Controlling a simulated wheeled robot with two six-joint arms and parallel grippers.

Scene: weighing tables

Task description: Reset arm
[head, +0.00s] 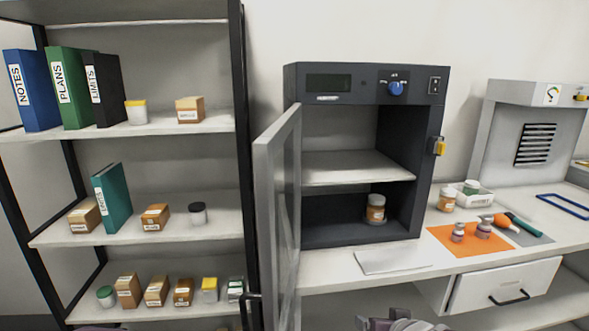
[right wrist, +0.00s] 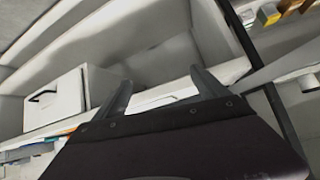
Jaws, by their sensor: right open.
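My right gripper (right wrist: 161,76) is in the right wrist view, with its two dark fingers spread apart. Nothing is between them. Beyond the fingers are pale furniture surfaces, with a white drawer (right wrist: 55,100) to the left. In the head view, only a purple and grey part of my own arm shows at the bottom edge, below the bench. The fingers cannot be made out there. My left gripper is not in view.
A dark cabinet (head: 293,83) stands on the bench (head: 340,274), its door (head: 277,200) swung open toward me. Small jars stand on an orange mat (head: 447,241). A shelf rack (head: 242,120) with binders and boxes is at left.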

